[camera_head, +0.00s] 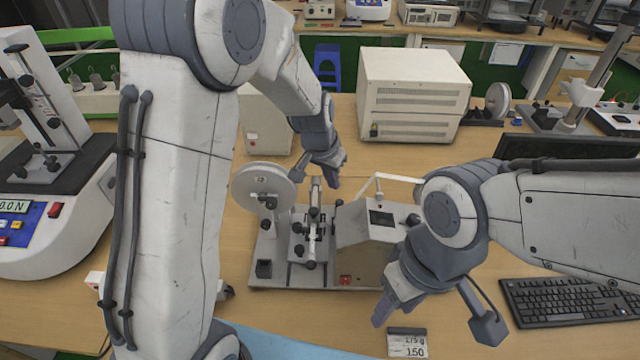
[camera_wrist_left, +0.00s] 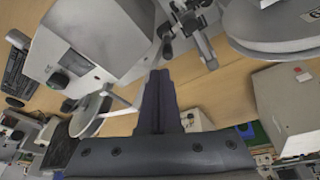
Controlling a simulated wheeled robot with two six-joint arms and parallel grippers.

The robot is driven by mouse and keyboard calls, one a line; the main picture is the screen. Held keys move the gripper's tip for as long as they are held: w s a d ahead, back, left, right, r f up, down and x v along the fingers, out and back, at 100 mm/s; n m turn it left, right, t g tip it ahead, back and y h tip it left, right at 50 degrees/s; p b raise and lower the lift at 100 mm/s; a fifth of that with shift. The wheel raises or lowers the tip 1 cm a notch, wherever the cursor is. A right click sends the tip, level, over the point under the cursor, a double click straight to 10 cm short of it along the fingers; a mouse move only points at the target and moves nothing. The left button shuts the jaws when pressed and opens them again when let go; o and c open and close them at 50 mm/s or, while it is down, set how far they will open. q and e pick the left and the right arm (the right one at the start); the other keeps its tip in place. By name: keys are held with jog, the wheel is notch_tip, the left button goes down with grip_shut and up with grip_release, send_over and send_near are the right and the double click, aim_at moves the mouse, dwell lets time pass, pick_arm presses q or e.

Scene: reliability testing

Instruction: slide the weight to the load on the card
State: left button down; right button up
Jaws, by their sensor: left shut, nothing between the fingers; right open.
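The tester (camera_head: 370,245) stands on the table in the middle of the head view, with a light bar (camera_head: 316,190) and several dark knobs and blocks. I cannot tell for sure which of these is the sliding weight. A small card (camera_head: 407,343) lies at the front; its lower line reads 150 and its upper line looks like 175 g. My left gripper (camera_head: 334,181) is shut and empty, beside the bar's far end; its closed fingers show in the left wrist view (camera_wrist_left: 159,100). My right gripper (camera_head: 433,322) is open and empty, over the table near the card.
A round white disc (camera_head: 263,187) stands at the tester's left. A large beige box (camera_head: 413,95) stands behind it. A keyboard (camera_head: 565,300) lies at the right, below a dark monitor (camera_head: 570,146). Another test machine (camera_head: 50,225) stands at the left.

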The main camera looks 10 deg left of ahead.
aim_at(314, 217)
pick_arm(q)
jog(key=w+a+f, duration=0.3)
jog(key=w+a, duration=0.2)
notch_tip(314, 217, down, 9)
jog(key=b, duration=0.1)
jog(key=shift+s+f+n+t+y, duration=0.2)
jog(key=shift+s+n+t+y, duration=0.1)
jog(key=shift+s, duration=0.05)
dwell(0.3)
